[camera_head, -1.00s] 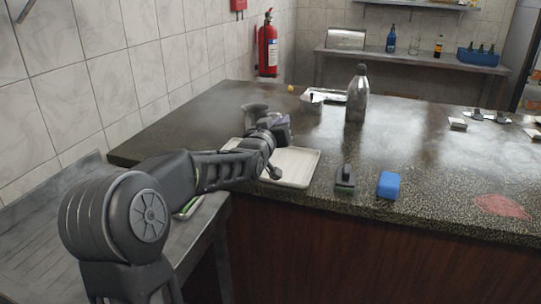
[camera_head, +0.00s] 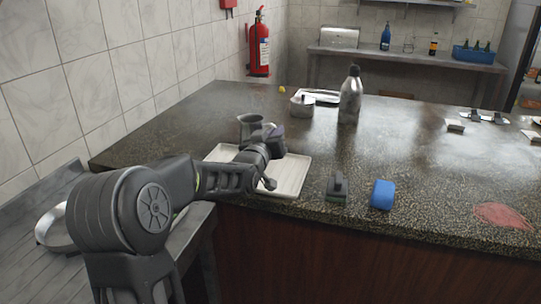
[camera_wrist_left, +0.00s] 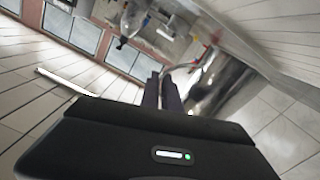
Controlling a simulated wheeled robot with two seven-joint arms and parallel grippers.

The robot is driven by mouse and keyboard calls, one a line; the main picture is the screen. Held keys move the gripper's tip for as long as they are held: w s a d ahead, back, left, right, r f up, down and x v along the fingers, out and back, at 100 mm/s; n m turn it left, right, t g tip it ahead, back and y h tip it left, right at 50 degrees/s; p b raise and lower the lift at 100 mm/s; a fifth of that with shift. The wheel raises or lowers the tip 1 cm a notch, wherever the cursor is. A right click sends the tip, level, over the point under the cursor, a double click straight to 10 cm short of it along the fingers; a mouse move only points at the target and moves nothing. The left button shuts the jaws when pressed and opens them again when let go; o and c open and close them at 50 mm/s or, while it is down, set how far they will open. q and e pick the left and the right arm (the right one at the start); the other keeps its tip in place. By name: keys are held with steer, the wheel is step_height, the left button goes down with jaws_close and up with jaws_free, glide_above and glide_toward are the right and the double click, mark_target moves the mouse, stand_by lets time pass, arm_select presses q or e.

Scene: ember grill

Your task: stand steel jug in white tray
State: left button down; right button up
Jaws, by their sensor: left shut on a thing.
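The steel jug (camera_head: 250,124), dark grey with a flared open mouth, looks nearly upright at the left end of my left gripper (camera_head: 265,135). My left gripper is shut on it. The wrist view shows a shiny metal surface of the jug (camera_wrist_left: 222,82) beside the fingers (camera_wrist_left: 166,90). The white tray (camera_head: 292,184) lies flat near the counter's front edge, below and partly behind my left arm. The jug appears over the tray's far left part; my arm hides its base, so I cannot tell whether it touches. My right gripper is not in view.
A metal bottle (camera_head: 350,98) stands behind and right of the tray. A small lidded pot (camera_head: 302,103) stands at the back. A dark brush (camera_head: 338,187) and a blue sponge (camera_head: 382,194) lie right of the tray. The counter's middle is clear.

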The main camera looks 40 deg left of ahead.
arm_select(q)
steer(key=shift+f, duration=1.1)
steer(key=shift+f, duration=0.1)
steer(key=shift+f, duration=1.8)
steer(key=c, duration=1.6)
jaws_free()
steer(key=b+v, duration=0.1)
steer(key=v, duration=1.1)
steer(key=shift+b, duration=0.35)
